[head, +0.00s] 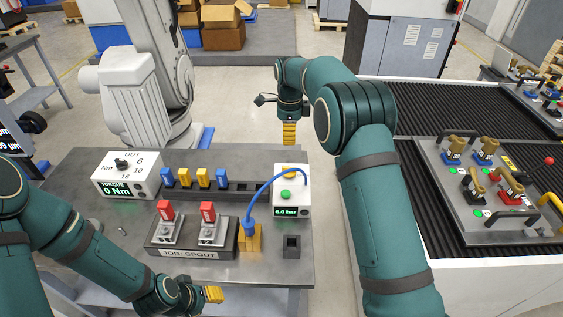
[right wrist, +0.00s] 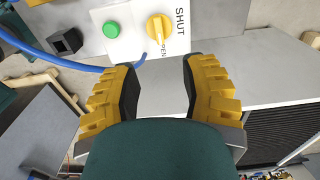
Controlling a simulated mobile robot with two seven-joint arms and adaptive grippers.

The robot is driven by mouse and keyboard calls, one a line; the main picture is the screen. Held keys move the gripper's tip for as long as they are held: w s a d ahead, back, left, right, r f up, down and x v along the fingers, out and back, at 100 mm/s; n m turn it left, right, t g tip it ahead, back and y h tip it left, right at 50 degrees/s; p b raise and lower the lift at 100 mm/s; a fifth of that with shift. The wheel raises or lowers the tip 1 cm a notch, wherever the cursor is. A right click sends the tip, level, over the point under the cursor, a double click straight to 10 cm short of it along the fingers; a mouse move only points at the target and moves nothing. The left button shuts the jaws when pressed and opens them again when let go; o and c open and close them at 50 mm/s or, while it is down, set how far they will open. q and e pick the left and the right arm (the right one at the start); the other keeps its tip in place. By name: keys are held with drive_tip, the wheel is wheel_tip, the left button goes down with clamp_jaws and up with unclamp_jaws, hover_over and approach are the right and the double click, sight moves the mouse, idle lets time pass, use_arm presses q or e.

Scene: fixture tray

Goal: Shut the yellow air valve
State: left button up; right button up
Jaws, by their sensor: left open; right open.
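The yellow air valve (right wrist: 160,32) is a round knob with a raised grip on a white box (head: 300,200). In the right wrist view, one end of its grip points towards the word OPEN, and SHUT is printed to its right. In the head view the valve (head: 288,173) sits at the box's far end. My right gripper (head: 289,134) is open and empty beyond the box; its spread fingers (right wrist: 160,95) are apart from the valve. My left gripper (head: 213,295) is low at the table's near edge, away from the valve.
A green button (head: 286,194) and a bar display are on the box. A blue hose (head: 262,190) arches from it to a yellow block (head: 250,238). A torque box (head: 127,177) and red-topped clamps (head: 208,222) stand left. A conveyor (head: 440,210) with a fixture tray (head: 480,215) is right.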

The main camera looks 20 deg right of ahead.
sight(289, 167)
wheel_tip(289, 167, down, 14)
drive_tip(key=shift+s+d+r, duration=0.1)
drive_tip(key=shift+s+r, duration=0.05)
drive_tip(key=shift+r, duration=0.05)
drive_tip(key=shift+o, duration=0.2)
clamp_jaws()
